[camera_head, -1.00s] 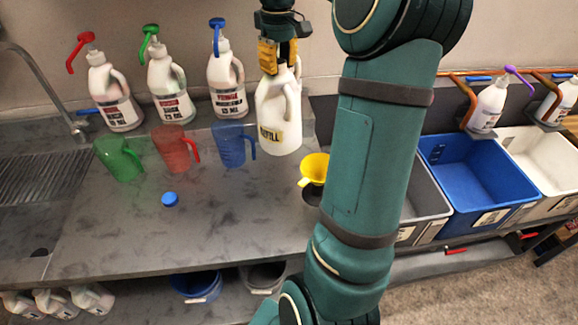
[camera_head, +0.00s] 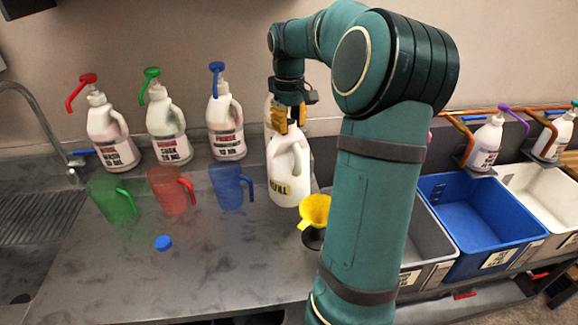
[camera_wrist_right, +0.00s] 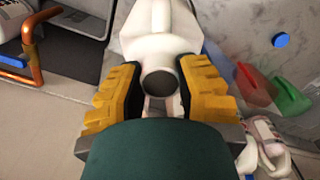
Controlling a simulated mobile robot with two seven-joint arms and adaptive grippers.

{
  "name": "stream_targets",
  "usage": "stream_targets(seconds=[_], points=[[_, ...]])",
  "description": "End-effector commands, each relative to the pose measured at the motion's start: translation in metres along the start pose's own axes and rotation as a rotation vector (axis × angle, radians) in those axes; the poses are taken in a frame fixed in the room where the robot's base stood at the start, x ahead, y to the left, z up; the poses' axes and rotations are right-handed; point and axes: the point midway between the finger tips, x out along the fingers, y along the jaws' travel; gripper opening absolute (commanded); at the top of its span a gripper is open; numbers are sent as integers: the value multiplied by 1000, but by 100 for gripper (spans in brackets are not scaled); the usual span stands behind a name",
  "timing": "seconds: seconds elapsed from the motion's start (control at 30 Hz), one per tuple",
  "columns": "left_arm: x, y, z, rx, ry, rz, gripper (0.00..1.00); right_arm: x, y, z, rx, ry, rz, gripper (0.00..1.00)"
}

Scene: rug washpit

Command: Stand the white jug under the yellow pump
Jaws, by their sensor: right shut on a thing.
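The white jug with the REFILL label (camera_head: 284,185) is upright at the back of the counter, right of the blue mug. My right gripper (camera_head: 289,125) is shut on its neck from above. In the right wrist view the yellow-padded fingers (camera_wrist_right: 160,92) sit either side of the open neck of the jug (camera_wrist_right: 158,38). I cannot tell whether its base touches the counter. Part of another white bottle (camera_head: 269,108) shows behind the jug and gripper; its top is hidden. I cannot make out a yellow pump. My left gripper is not in view.
Bottles with red (camera_head: 112,135), green (camera_head: 167,130) and blue (camera_head: 226,125) pumps line the wall. Green (camera_head: 110,200), red (camera_head: 168,190) and blue (camera_head: 228,186) mugs stand before them. A yellow funnel (camera_head: 314,208) is close right of the jug. A blue cap (camera_head: 163,242) lies in front.

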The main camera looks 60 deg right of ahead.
Motion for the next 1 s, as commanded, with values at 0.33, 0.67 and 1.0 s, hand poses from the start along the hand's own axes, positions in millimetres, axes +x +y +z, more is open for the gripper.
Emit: stream_targets(seconds=[0.33,0.67,1.0], points=[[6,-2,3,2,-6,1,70,31,-1,0,0,2,1,0],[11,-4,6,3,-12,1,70,64,-1,0,1,3,1,0],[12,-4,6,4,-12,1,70,66,-1,0,0,3,1,0]])
